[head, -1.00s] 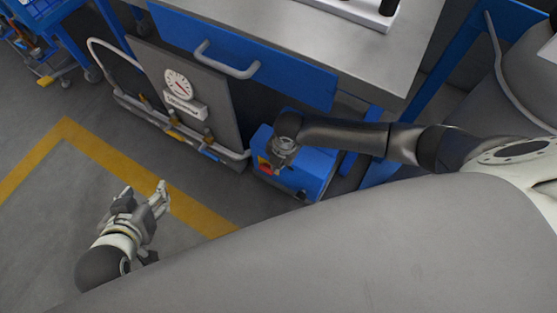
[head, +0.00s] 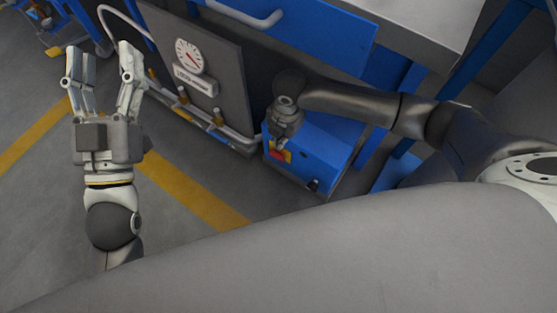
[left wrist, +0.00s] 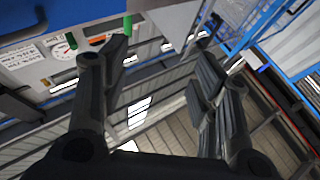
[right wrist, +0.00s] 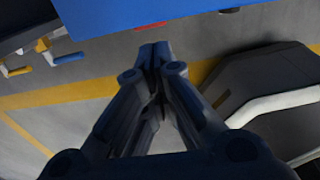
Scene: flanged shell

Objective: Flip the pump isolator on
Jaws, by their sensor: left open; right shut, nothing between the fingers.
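A blue box (head: 322,150) stands on the floor under the bench. A red and yellow switch (head: 284,156), seemingly the pump isolator, sits on its face; its setting is too small to tell. My right gripper (head: 284,132) is shut and empty, just over the switch and partly covering it; contact cannot be told. In the right wrist view, the closed fingertips (right wrist: 154,48) are just below the blue box (right wrist: 200,18) with a sliver of red (right wrist: 150,25) at its lower edge. My left gripper (head: 103,65) is open and empty, raised left of the gauge panel.
A grey panel with a round gauge (head: 189,55) and pipes with valves (head: 218,118) stands left of the box. The bench drawer handle (head: 243,16) juts out above. Yellow floor lines (head: 190,195) mark open floor at left.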

